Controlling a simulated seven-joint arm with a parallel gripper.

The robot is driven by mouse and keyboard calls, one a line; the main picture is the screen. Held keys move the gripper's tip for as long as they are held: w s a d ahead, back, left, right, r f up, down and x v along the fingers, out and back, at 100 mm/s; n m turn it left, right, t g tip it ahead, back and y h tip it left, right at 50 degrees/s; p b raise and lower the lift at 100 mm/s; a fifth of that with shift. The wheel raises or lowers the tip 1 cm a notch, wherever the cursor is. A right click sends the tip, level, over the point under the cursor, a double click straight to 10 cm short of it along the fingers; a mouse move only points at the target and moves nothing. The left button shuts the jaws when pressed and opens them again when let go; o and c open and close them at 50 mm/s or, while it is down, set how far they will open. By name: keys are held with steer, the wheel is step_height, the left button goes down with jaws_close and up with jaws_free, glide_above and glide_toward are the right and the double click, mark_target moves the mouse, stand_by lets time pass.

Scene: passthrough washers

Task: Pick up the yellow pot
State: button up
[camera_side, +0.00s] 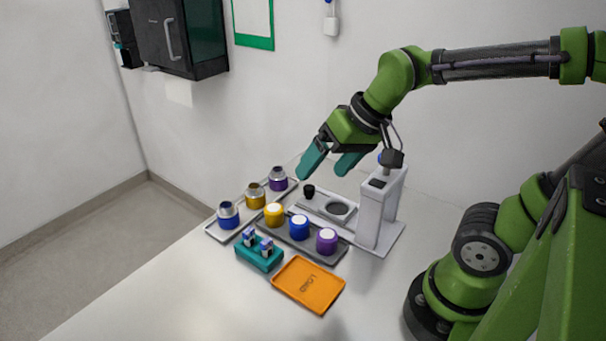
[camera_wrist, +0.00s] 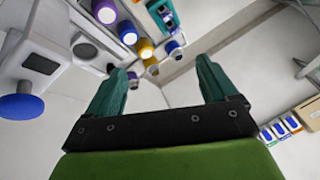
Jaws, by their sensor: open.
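The yellow pot (camera_side: 274,216), with a pale top, stands upright at the left end of a dark grey tray (camera_side: 262,231). A blue pot (camera_side: 299,229) and a purple pot (camera_side: 327,242) stand beside it. The yellow pot also shows in the wrist view (camera_wrist: 146,47), near the blue pot (camera_wrist: 127,32). My gripper (camera_side: 321,174), with teal fingers, is open and empty. It hangs in the air above the back of the table, up and right of the yellow pot and well apart from it. The open fingers also show in the wrist view (camera_wrist: 161,66).
Just behind, a light tray (camera_side: 216,233) holds blue, gold (camera_side: 255,196) and purple metal-topped containers. A white machine (camera_side: 374,216) stands on the right. A teal rack (camera_side: 258,258) and an orange tray (camera_side: 309,296) are in front. The front left table is clear.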

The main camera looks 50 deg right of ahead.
steer(key=w+d+f+g, duration=0.1)
steer(key=w+d+g, duration=0.2)
steer(key=w, duration=1)
steer(key=g+h, duration=0.2)
glide_above(255, 195)
step_height(255, 195, down, 5)
steer(key=shift+w+r+m, duration=0.5)
steer(key=shift+w+r, duration=0.15)
steer(key=shift+r, duration=0.15)
steer(key=shift+g, duration=0.3)
steer(key=f, duration=1.1)
steer(key=shift+d, duration=0.35)
steer(key=shift+d+f, duration=0.15)
steer(key=shift+f, duration=1.2)
steer(key=shift+d+f, duration=0.15)
steer(key=shift+f, duration=1.2)
steer(key=shift+c, duration=0.5)
steer(key=c, duration=1.2)
